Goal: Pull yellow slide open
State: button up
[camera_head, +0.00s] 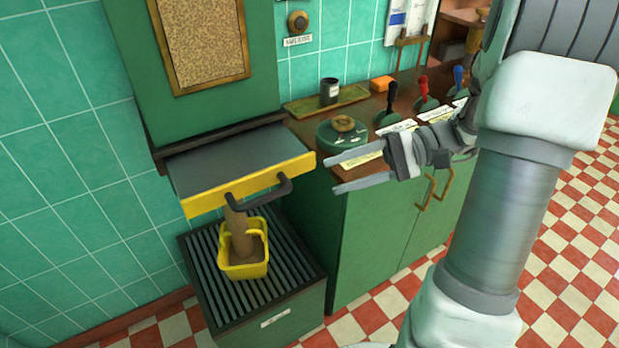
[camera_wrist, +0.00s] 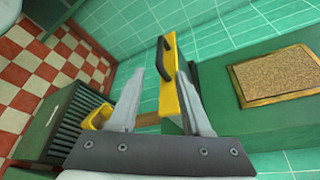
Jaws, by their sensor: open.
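The yellow slide (camera_head: 215,200) is a dark plate with a yellow front edge, sticking out from the green cabinet. Its dark bar handle (camera_head: 271,195) is on the front. In the wrist view the yellow slide (camera_wrist: 168,98) and its handle (camera_wrist: 161,58) show beyond and between the fingers. My gripper (camera_head: 331,174) is open and empty, to the right of the slide's right end, apart from the handle. Its fingers also show in the wrist view (camera_wrist: 159,72). A brown stream (camera_head: 237,219) falls below the slide into a yellow bucket (camera_head: 244,271).
The bucket stands on a slatted dark green box (camera_head: 205,295). The checkered floor in front is clear.

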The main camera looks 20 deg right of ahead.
jog(key=v, duration=0.2)
jog(key=shift+d+r, duration=0.1)
jog(key=shift+d, duration=0.2)
